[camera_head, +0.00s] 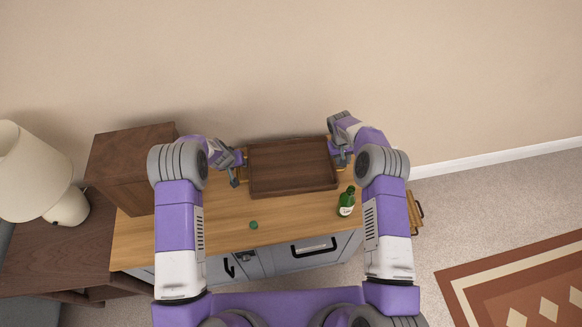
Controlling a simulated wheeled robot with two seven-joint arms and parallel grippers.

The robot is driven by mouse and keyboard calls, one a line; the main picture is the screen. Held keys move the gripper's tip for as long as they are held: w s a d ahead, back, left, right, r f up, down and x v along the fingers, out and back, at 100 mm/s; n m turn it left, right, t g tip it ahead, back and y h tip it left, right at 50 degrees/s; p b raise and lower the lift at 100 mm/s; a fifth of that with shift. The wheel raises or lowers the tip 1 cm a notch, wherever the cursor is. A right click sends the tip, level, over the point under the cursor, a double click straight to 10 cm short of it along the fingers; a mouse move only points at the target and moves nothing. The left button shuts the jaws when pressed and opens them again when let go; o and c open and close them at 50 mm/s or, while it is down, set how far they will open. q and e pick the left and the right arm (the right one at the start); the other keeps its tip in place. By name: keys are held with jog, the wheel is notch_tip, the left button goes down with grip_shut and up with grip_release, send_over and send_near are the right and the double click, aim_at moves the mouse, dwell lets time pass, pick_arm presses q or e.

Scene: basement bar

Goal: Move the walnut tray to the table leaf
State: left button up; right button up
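The walnut tray (292,166) is a dark brown, empty rectangular tray. It lies at the back of a light wooden cabinet top, near the wall. My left gripper (240,168) is at the tray's left end and my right gripper (339,157) is at its right end, both close to brass-coloured handles. The fingers are small and partly hidden by my wrists, so I cannot tell whether they are shut on the handles. I cannot tell which surface is the table leaf.
A green bottle (347,201) and a small green object (253,225) stand on the cabinet top (290,222) in front of the tray. A dark wooden box (128,160) and a lamp (40,175) are at left. A wooden piece with black handles (414,212) is at right.

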pick_arm(q)
jog(key=c, duration=0.4)
pick_arm(e)
jog(key=c, duration=0.4)
pick_arm(q)
grip_shut()
pick_arm(e)
grip_shut()
pick_arm(q)
jog(key=shift+r, duration=0.15)
pick_arm(e)
jog(key=shift+r, duration=0.1)
